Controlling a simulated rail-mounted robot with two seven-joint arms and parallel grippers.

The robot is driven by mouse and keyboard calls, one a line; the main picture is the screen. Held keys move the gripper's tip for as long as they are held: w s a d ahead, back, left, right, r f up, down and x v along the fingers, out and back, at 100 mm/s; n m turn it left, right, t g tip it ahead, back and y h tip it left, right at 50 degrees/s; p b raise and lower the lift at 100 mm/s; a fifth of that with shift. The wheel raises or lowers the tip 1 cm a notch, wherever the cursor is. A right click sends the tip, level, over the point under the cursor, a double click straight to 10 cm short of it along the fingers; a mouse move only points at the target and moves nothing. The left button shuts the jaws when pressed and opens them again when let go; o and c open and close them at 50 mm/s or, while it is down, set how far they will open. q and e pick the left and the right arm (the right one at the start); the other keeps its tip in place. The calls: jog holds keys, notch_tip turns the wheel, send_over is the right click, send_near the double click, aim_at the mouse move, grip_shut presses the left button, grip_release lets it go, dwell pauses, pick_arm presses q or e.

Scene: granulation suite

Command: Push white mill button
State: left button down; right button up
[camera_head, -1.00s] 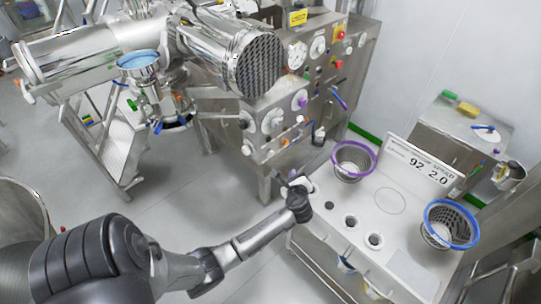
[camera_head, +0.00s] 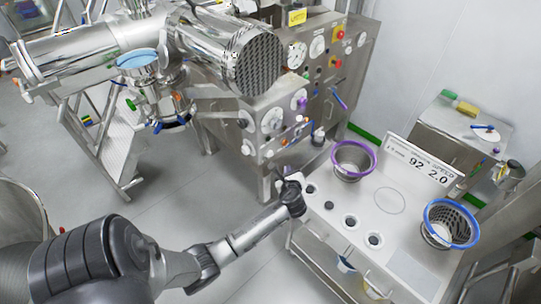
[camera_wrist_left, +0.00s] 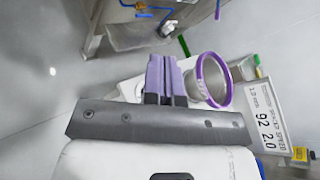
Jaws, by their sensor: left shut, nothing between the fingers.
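My left gripper (camera_head: 289,176) is at the left edge of the white-topped mill table (camera_head: 408,270) in the head view. Its two purple fingers (camera_wrist_left: 164,62) are together in the left wrist view, with nothing between them. No button shows clearly in the wrist view. My right gripper is not in view.
A purple-rimmed basket (camera_head: 353,162) and a blue-rimmed basket (camera_head: 450,224) stand on the table, with a display sign (camera_head: 420,162) behind. A steel machine with a control panel (camera_head: 318,65) stands beyond. Open floor (camera_head: 185,215) lies left of the table.

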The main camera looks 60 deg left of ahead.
aim_at(269, 154)
pick_arm(q)
jog(key=s+a, duration=0.1)
jog(key=a, duration=0.5)
jog(key=shift+s, duration=0.4)
dwell(0.6)
dwell(0.8)
jog(key=shift+a+p, duration=0.2)
jog(key=shift+p, duration=0.1)
jog(key=shift+s+a, duration=0.15)
jog(key=shift+a, duration=0.1)
